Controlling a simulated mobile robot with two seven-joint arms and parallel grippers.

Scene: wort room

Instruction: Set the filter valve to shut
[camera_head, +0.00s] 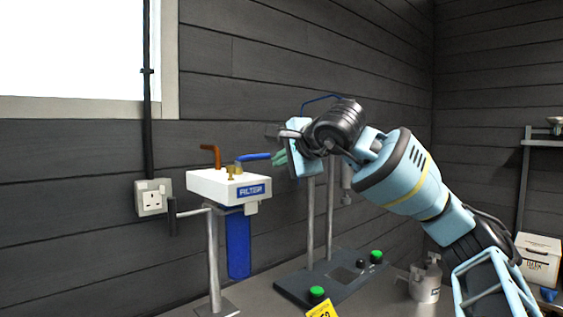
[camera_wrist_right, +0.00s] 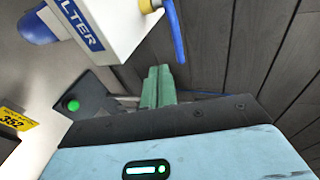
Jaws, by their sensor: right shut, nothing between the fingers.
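The filter unit is a white block (camera_head: 213,186) labelled FILTER, with a blue canister (camera_head: 238,245) hanging below it. A brass valve (camera_head: 234,172) sits on top, and its blue lever (camera_head: 254,157) points right, roughly level. The white block (camera_wrist_right: 112,22) and the blue lever (camera_wrist_right: 175,32) also show in the right wrist view. My right gripper (camera_head: 280,158) is shut and empty, with its green fingers just right of the lever's free end. In the right wrist view the fingers (camera_wrist_right: 157,72) are close beside the lever's end; I cannot tell if they touch. My left gripper is not in view.
A copper-coloured pipe (camera_head: 211,155) rises from the block's left. A black-handled crank (camera_head: 172,216) is at the left, near a wall socket (camera_head: 152,197). A dark base plate (camera_head: 330,277) with green knobs and upright posts stands to the right, near a metal jug (camera_head: 425,282).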

